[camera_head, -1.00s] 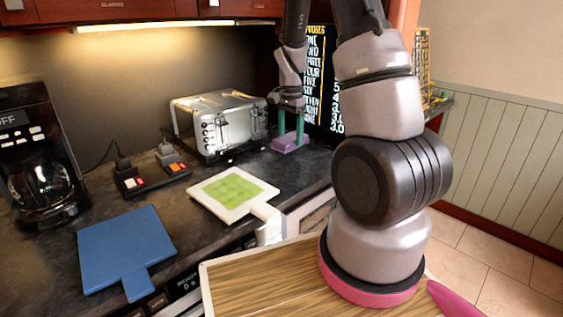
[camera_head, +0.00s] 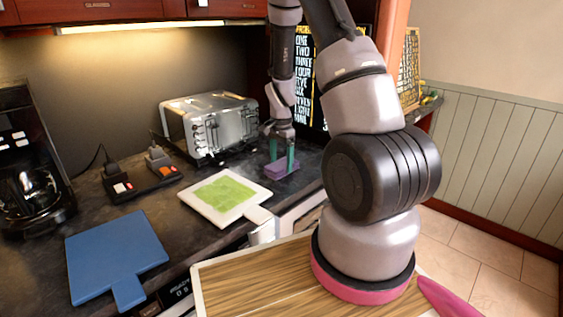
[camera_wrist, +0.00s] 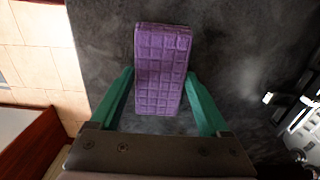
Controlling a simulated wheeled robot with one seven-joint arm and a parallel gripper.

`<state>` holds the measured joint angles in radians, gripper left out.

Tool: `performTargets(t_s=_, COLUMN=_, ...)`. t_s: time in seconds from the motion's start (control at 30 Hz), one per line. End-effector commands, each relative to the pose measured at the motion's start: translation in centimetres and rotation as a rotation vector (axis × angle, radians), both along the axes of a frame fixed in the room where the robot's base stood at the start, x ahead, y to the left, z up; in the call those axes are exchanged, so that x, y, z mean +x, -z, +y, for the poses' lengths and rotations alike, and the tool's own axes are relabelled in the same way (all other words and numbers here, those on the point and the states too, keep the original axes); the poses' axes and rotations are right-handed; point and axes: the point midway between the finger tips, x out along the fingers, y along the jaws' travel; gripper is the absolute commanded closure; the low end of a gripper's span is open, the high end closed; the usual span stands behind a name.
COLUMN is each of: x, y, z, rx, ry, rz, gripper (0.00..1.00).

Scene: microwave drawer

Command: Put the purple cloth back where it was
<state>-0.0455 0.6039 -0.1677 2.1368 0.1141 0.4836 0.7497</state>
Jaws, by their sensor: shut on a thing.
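The purple cloth (camera_head: 284,168) is a flat, folded-looking block with a quilted grid pattern. In the head view it is at the right part of the dark counter, right of the white board with the green square (camera_head: 226,195). My gripper (camera_head: 281,158) points down with its green fingers on either side of the cloth and is shut on it. In the wrist view the cloth (camera_wrist: 162,70) lies between the two fingertips (camera_wrist: 160,80), its far end reaching past them. I cannot tell whether the cloth touches the counter.
A silver toaster (camera_head: 212,124) stands behind and left of my gripper. A blue board (camera_head: 115,255), a coffee maker (camera_head: 30,165) and two switch boxes (camera_head: 118,186) are further left. A black menu board (camera_head: 308,85) stands behind. Dark counter around the cloth is bare.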

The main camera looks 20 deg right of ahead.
Motion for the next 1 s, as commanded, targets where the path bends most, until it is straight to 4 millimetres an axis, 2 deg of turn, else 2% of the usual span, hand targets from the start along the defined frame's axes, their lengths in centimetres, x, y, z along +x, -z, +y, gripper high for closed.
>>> performTargets(t_s=0.17, x=0.0, y=0.3, z=0.0, rx=0.0, ry=-0.001, rz=0.001, gripper=0.91)
performTargets(t_s=0.2, x=0.0, y=0.3, z=0.0, rx=0.0, ry=-0.001, rz=0.0, gripper=0.13)
performTargets(t_s=0.23, x=0.0, y=0.3, z=0.0, rx=0.0, ry=-0.001, rz=0.0, gripper=0.01)
performTargets(t_s=0.47, x=0.0, y=0.2, z=0.0, rx=0.0, ry=-0.001, rz=0.0, gripper=0.0)
performTargets(t_s=0.6, x=0.1, y=-0.6, z=0.0, rx=-0.001, ry=-0.001, rz=-0.003, gripper=0.0)
performTargets(t_s=0.73, x=0.1, y=-2.7, z=0.0, rx=-0.001, ry=-0.002, rz=-0.005, gripper=0.0)
performTargets(t_s=1.0, x=0.1, y=-8.6, z=0.0, rx=0.0, ry=-0.001, rz=-0.004, gripper=0.0)
